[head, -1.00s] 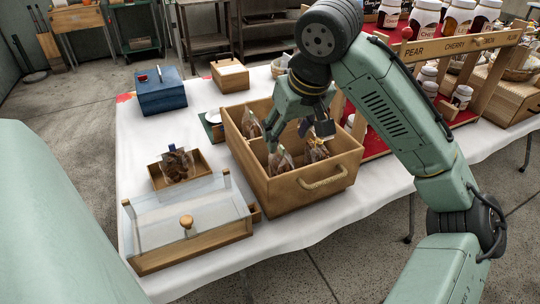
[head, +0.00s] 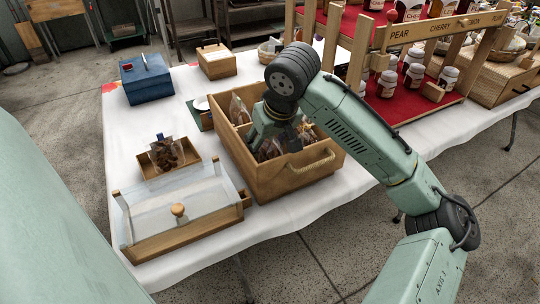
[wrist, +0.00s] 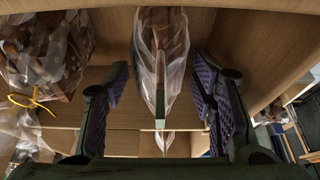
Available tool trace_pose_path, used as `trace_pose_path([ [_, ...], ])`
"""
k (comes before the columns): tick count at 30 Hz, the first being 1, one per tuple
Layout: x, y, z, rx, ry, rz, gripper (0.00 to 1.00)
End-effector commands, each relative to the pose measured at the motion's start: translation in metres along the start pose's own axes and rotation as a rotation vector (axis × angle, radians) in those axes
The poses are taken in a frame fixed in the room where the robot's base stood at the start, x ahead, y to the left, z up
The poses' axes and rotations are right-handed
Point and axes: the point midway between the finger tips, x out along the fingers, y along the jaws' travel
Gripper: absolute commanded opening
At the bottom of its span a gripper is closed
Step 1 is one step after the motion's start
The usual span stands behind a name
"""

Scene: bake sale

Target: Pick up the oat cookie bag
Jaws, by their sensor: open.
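A clear bag with a green strip (wrist: 160,65) hangs in the middle of the wrist view, between the two pads of my open gripper (wrist: 160,100); a gap shows on each side. I cannot read a label to tell whether it is the oat cookie bag. A second clear bag with brown contents and a yellow tie (wrist: 45,65) is at the left. In the head view my gripper (head: 277,140) reaches down into the wooden crate (head: 288,182) and partly hides the bags there. A bag at the crate's back left (head: 238,110) stands clear.
A small wooden tray (head: 150,171) holds another brown bag. A clear-lidded wooden case (head: 185,228) lies left of the crate, with a blue box (head: 146,82) behind. A jar stand (head: 400,55) rises at right. The crate walls closely surround my gripper.

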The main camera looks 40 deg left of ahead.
Motion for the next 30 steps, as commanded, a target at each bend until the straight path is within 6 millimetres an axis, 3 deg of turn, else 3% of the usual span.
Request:
trace_pose_path([
  [2,0.0,0.0,0.0,0.0,0.0,0.0,0.52],
  [18,0.0,0.0,0.0,0.0,0.0,0.0,0.16],
  [26,-0.002,0.0,-0.001,0.0,0.001,0.0,0.15],
  [30,-0.016,0.0,-0.007,-0.001,0.001,0.0,0.15],
])
